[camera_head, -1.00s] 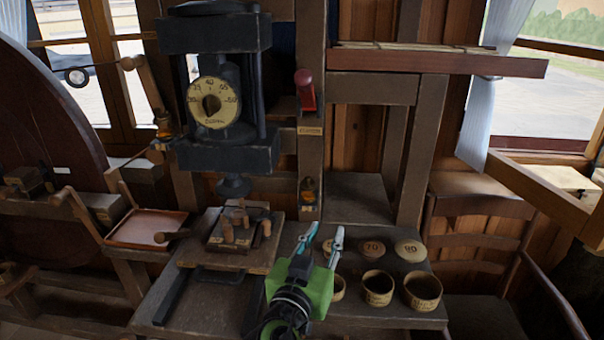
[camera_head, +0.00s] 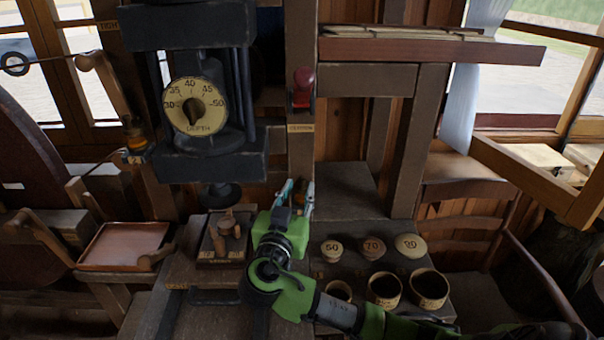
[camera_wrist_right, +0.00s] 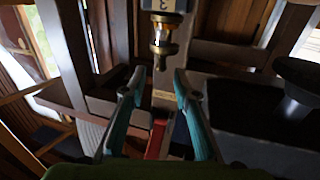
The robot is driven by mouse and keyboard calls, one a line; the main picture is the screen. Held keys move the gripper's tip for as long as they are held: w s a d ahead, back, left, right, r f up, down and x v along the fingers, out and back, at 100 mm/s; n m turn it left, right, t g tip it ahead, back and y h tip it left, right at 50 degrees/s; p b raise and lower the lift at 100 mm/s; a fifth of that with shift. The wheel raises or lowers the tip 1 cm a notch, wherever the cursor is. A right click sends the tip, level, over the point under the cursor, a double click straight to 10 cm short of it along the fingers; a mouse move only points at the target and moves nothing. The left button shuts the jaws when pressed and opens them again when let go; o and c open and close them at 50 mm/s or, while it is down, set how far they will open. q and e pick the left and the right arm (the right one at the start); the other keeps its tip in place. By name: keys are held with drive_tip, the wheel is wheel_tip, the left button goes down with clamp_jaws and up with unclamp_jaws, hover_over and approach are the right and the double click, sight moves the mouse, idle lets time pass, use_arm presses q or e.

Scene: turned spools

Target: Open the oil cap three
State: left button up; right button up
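A small brass-and-glass oiler (camera_wrist_right: 164,34) with a tag reading 3 (camera_wrist_right: 162,5) is on the dark post in the right wrist view, which looks inverted. Its brass cap end (camera_wrist_right: 164,48) faces the gap between my right gripper's fingertips (camera_wrist_right: 160,78). The fingers are open and empty, apart from the oiler. In the head view my right gripper (camera_head: 296,192) is at the post below the red-handled lever and mostly hides this oiler. My left gripper is not in view.
The red handle (camera_head: 302,87) is above my gripper on the post. A press with a depth dial (camera_head: 195,106) stands left. Round lids marked 50 (camera_head: 332,250), 70 (camera_head: 373,249) and 90 (camera_head: 411,246) lie right, behind several cups. Another oiler (camera_head: 136,137) is far left.

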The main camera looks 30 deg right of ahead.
sight(302, 182)
drive_tip(key=p+x, duration=0.1)
drive_tip(key=x, duration=0.3)
drive_tip(key=shift+w+d, duration=0.15)
drive_tip(key=shift+w, duration=0.1)
drive_tip(key=shift+w+d, duration=0.15)
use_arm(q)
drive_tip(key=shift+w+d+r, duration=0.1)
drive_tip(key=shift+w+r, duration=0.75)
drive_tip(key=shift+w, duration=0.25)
use_arm(e)
drive_tip(key=shift+f, duration=0.1)
clamp_jaws()
